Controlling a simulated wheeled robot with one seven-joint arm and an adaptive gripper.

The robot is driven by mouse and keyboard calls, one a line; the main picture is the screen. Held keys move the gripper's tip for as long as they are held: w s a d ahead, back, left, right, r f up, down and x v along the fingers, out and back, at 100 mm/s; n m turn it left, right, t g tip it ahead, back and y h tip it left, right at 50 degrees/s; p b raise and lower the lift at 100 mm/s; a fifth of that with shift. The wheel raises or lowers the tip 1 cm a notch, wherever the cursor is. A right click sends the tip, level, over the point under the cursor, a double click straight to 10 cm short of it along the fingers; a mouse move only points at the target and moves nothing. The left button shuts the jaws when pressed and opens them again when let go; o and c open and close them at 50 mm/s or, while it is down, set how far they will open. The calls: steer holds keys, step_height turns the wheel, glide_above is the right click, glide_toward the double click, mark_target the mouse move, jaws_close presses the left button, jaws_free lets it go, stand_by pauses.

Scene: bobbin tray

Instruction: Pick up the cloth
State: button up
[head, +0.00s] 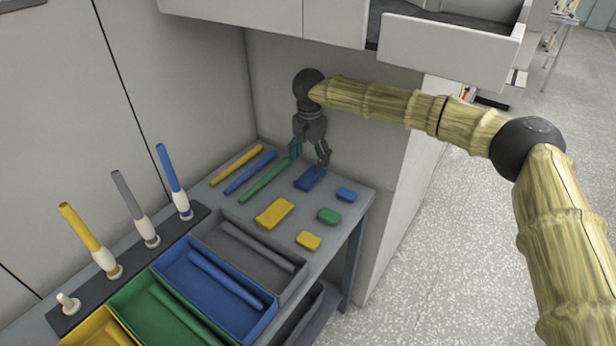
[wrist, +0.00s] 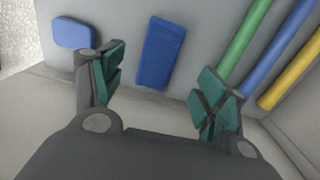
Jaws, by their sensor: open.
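A flat blue rectangular piece (head: 310,178), which looks like a folded cloth, lies on the grey table near its back end. It also shows in the wrist view (wrist: 161,50), ahead of and between the fingers. A similar yellow piece (head: 274,213) lies nearer the front; I cannot tell which one the task means. My gripper (head: 309,158) points down above the back of the table, close to the blue piece. Its fingers with green pads are spread apart in the wrist view (wrist: 163,82), with nothing between them.
Small blue (head: 346,195), green (head: 328,215) and yellow (head: 308,241) blocks lie at the right. Yellow, blue and green rods (head: 264,180) lie left of the blue piece. Coloured trays (head: 178,262) and a rack with upright rods (head: 127,268) stand in front. A wall closes the back.

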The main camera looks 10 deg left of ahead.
mark_target(309, 175)
steer(key=shift+f+p, duration=0.7)
steer(key=shift+f, duration=2.5)
steer(key=c, duration=1)
